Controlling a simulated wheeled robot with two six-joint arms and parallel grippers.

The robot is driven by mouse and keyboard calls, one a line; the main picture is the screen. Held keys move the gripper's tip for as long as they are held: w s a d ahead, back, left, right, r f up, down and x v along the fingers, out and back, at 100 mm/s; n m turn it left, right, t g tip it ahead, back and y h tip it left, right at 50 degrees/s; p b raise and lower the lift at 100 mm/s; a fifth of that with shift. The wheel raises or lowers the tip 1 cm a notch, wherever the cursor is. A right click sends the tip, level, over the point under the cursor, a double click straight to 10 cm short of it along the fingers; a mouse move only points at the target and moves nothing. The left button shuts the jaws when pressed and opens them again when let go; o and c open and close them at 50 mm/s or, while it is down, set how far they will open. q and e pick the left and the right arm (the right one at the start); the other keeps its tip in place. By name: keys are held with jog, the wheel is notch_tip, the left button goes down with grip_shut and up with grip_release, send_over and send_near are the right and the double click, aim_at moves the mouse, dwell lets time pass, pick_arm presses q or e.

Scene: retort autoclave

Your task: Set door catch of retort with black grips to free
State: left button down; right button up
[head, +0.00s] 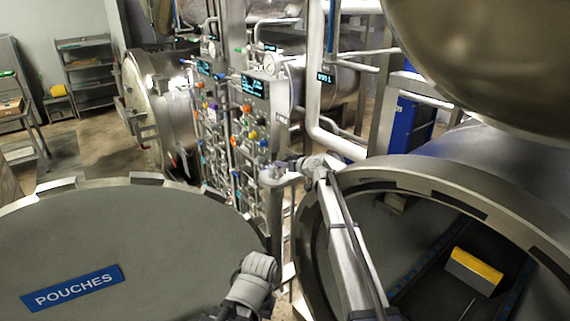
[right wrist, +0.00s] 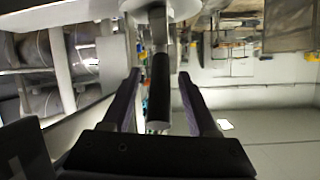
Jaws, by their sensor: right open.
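In the right wrist view, a lever with a black grip (right wrist: 160,88) hangs below a pale round part at the top edge. My right gripper (right wrist: 160,92) is open, with one finger on each side of the black grip. Gaps show on both sides, so it is not clamped. In the head view, my right gripper (head: 288,164) is small, at the catch hardware (head: 273,178) between the open door and the retort mouth. The lever's setting cannot be read. My left gripper is not in view; a grey arm joint shows at the bottom middle.
The open retort door (head: 130,240) with a POUCHES label (head: 72,288) fills the lower left. The retort mouth (head: 310,235) is at the lower right, with a yellow-topped block (head: 474,268) inside. A valve and display panel (head: 255,88) and pipes stand behind.

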jog(key=s+d, duration=0.4)
jog(key=s, duration=0.3)
jog(key=s+d+r+p, duration=0.1)
jog(key=s+d, duration=0.3)
jog(key=s, duration=0.3)
jog(key=shift+d+r, duration=0.3)
